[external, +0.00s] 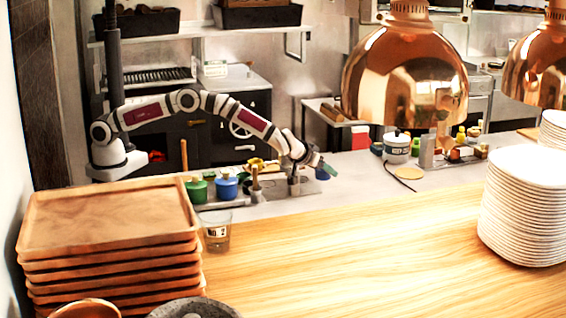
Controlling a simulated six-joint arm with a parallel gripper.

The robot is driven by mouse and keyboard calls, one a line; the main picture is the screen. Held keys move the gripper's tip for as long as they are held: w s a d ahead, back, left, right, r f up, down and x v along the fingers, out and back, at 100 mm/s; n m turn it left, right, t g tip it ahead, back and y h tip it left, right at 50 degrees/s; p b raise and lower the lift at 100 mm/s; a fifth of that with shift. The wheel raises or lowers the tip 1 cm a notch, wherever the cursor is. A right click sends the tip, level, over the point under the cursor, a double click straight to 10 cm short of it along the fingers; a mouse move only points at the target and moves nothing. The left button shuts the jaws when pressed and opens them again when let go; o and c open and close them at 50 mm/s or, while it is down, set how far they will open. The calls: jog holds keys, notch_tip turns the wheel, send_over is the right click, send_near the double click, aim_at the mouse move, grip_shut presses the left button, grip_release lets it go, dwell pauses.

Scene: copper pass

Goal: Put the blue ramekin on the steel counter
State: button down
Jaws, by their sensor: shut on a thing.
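My gripper (318,165) is at the end of my outstretched arm, near the middle of the external view. It is shut on a small blue thing (322,174), which looks like the blue ramekin. The grey steel counter (356,178) runs below and behind the gripper. The ramekin appears just above the counter, but I cannot tell whether it touches it.
Green (197,191) and blue (227,188) containers and several bottles stand left of the gripper. A copper lamp (405,75) hangs above. The counter between is mostly clear.

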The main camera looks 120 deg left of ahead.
jog(key=a+f, duration=0.2)
jog(key=a, duration=0.1)
jog(key=s+a+f, duration=0.1)
jog(key=a+f, duration=0.1)
jog(key=a, duration=0.2)
jog(key=a+f, duration=0.2)
jog(key=a, duration=0.1)
jog(key=shift+s+a+f, duration=0.3)
jog(key=shift+a+f, duration=0.2)
jog(key=shift+f, duration=1)
jog(key=shift+a+f, duration=0.1)
jog(key=shift+f, duration=1)
jog(key=shift+c, duration=0.3)
grip_release()
